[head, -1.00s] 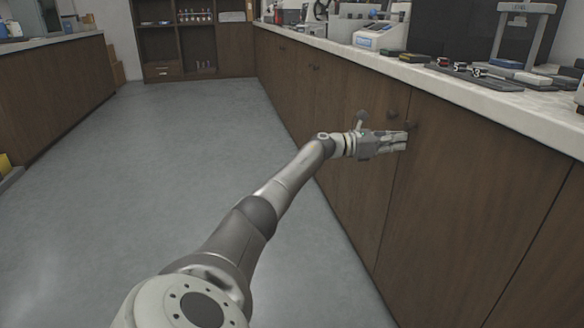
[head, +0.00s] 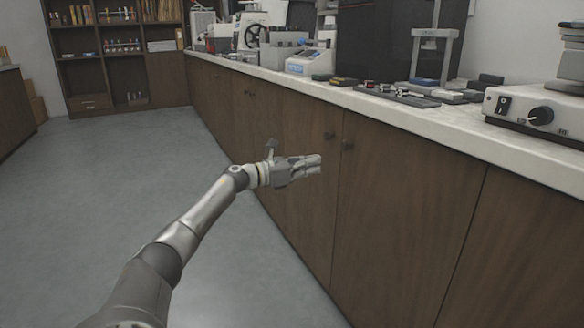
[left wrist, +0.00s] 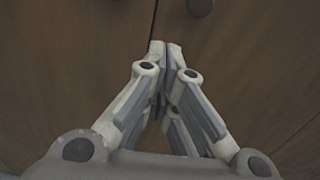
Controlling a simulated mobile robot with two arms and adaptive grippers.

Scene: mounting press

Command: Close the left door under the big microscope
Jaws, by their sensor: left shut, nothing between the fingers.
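My left gripper (head: 318,163) is shut and empty, in front of the brown cabinet doors and just below two round knobs. In the left wrist view its fingertips (left wrist: 165,45) meet close to the seam between two doors; I cannot tell if they touch. The door left of the seam (head: 305,195) has a dark knob (head: 329,134), and the door right of it (head: 400,210) has another knob (head: 347,144). Both look flush with the cabinet front. A white instrument base with a black dial (head: 541,115) shows at the right edge; its top is cut off. My right gripper is not seen.
The pale countertop (head: 420,120) runs above the doors and holds several instruments and small parts. Grey floor (head: 120,180) to the left is clear. A shelf unit (head: 110,80) stands at the back.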

